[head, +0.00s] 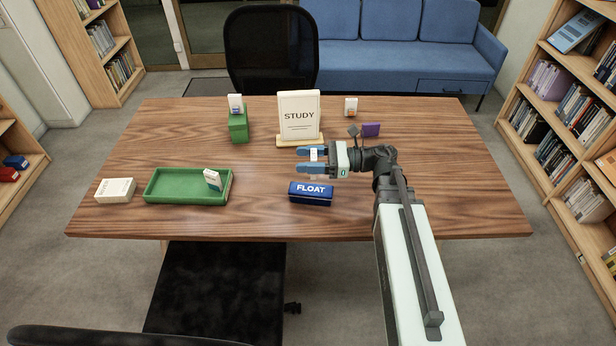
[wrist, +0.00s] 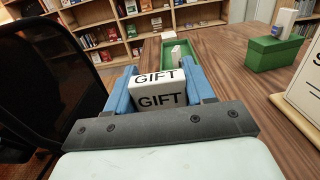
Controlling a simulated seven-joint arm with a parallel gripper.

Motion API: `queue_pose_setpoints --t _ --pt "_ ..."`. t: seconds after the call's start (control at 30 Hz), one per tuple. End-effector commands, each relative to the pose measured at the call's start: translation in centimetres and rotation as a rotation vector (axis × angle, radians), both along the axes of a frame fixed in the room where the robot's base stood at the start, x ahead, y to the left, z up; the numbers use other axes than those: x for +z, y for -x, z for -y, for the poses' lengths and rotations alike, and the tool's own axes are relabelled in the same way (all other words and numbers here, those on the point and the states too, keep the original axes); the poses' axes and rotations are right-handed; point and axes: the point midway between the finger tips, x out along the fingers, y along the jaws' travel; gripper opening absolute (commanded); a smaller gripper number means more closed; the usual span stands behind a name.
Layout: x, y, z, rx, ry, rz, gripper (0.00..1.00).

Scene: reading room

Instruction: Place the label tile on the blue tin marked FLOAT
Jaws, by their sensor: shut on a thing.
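The blue tin (head: 311,198) marked FLOAT stands near the front edge of the table, its lettered face toward the head camera. My gripper (head: 313,160), with blue fingers, is shut on a small white tile (head: 316,153). In the wrist view the tile (wrist: 158,92) reads GIFT in black on two faces and sits between my fingertips (wrist: 155,90). In the head view my gripper shows just beyond and above the tin, apart from it in the picture. I cannot tell its exact height over the tin. The wrist view does not show the tin.
A green tray (head: 165,199) holding a small white card block (head: 212,178) lies left. A white box (head: 115,190) is beside it. A green box (head: 238,128) with a white block on top and a STUDY sign (head: 299,112) stand behind. A purple block (head: 371,129) lies back right.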

Motion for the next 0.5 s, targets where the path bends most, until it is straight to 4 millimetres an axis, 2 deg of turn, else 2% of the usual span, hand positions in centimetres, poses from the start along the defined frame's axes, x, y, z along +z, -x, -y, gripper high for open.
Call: queue_pose_setpoints --t 0.13,0.5 --pt "-1.4 0.0 0.0 0.0 0.0 -0.001 0.22" --pt "-3.2 0.0 0.0 0.0 0.0 -0.001 0.22"
